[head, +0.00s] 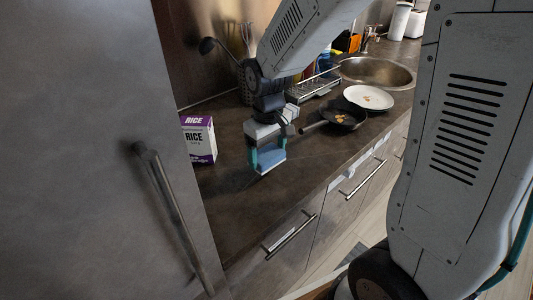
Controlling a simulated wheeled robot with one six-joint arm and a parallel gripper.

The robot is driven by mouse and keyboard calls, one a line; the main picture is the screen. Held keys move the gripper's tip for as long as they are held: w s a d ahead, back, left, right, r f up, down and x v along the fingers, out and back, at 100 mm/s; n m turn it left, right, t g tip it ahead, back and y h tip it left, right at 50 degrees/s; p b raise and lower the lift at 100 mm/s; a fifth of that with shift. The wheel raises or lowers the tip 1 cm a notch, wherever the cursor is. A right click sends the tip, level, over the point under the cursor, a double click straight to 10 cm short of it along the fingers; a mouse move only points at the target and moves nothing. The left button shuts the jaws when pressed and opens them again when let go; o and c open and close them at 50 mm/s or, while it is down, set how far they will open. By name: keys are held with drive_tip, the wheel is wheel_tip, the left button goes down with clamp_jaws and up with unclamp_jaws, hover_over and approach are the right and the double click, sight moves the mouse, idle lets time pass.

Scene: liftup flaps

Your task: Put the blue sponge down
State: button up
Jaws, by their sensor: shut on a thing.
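The blue sponge (270,158) is held by my gripper (268,163) over the dark countertop (235,205), left of the middle of the head view. My gripper points down and is shut on the sponge, with its teal fingers at the sponge's sides. The sponge's lower edge is close to the counter surface; I cannot tell whether it touches.
A rice box (199,139) stands to the left of the sponge. A black pan (341,119), a white plate (369,98), a dish rack (314,88) and a sink (377,74) lie farther back. The counter in front is clear. A tall grey door (95,130) stands at left.

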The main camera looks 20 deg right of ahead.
sight(268, 153)
drive_tip(key=shift+d+f, duration=0.1)
drive_tip(key=shift+f, duration=1.6)
drive_tip(key=shift+f, duration=0.15)
drive_tip(key=o, duration=1.2)
drive_tip(key=shift+o, duration=0.2)
wheel_tip(268, 153, up, 12)
drive_tip(key=shift+r, duration=0.1)
drive_tip(key=shift+s+r, duration=0.2)
drive_tip(key=shift+r, duration=0.1)
drive_tip(key=s+d+r+m, duration=0.1)
drive_tip(key=s+r, duration=0.2)
drive_tip(key=s, duration=0.7)
drive_tip(key=s+d+r+m+t, duration=0.1)
drive_tip(key=s+d+r+m, duration=0.1)
drive_tip(key=s, duration=0.9)
drive_tip(key=shift+s+r+m, duration=0.2)
drive_tip(key=shift+r+m, duration=0.1)
drive_tip(key=shift+r, duration=0.15)
